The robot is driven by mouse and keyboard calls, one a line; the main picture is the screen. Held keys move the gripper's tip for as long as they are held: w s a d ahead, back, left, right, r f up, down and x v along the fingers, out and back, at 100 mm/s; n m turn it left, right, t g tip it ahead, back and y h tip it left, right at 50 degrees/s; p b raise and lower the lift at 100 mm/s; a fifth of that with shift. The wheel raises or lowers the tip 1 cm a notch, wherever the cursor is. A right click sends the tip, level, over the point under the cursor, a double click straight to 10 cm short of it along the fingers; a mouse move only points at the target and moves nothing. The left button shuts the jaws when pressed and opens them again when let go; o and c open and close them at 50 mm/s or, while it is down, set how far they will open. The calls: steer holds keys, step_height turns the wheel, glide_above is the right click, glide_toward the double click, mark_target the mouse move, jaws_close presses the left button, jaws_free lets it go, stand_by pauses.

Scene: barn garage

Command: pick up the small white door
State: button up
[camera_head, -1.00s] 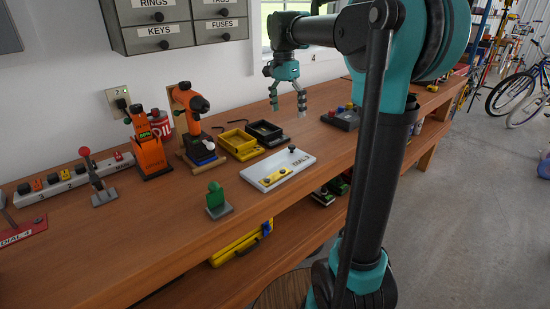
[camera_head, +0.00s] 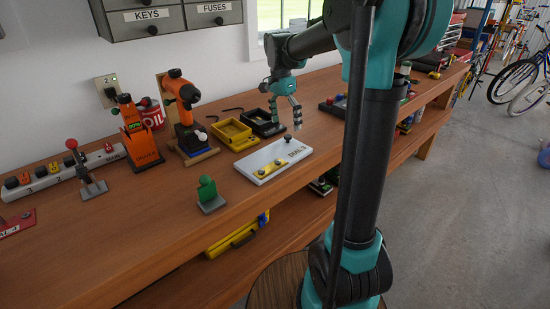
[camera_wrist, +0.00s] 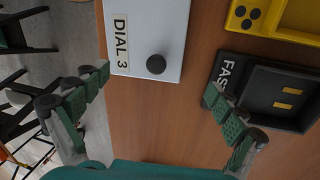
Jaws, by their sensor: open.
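The small white door appears to be the flat white panel (camera_head: 272,160) labelled DIAL 3, lying on the wooden bench with a black knob and a yellow strip on top. In the wrist view, the panel's labelled end (camera_wrist: 150,25) and its round dark knob show at the top. My gripper (camera_head: 285,118) is open and empty, above the bench near the panel's knob end. In the wrist view my gripper's fingers (camera_wrist: 157,86) are spread wide, with the knob between and just beyond their tips. No contact shows.
A black tray (camera_wrist: 262,120) lies close to my right finger in the wrist view. A yellow tray (camera_head: 232,133) sits beside it. A green upright piece (camera_head: 208,195) stands left of the panel near the bench's front edge. An orange device (camera_head: 182,100) stands behind.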

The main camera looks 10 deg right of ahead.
mark_target(287, 136)
steer(key=shift+s+d+f, duration=0.1)
steer(key=shift+s+f, duration=0.1)
steer(key=shift+f, duration=0.65)
steer(key=shift+s+d+f, duration=0.1)
steer(key=shift+s+f, duration=0.15)
steer(key=shift+f, duration=0.55)
steer(key=shift+s+f, duration=0.2)
steer(key=shift+f, duration=0.65)
steer(key=c, duration=2.1)
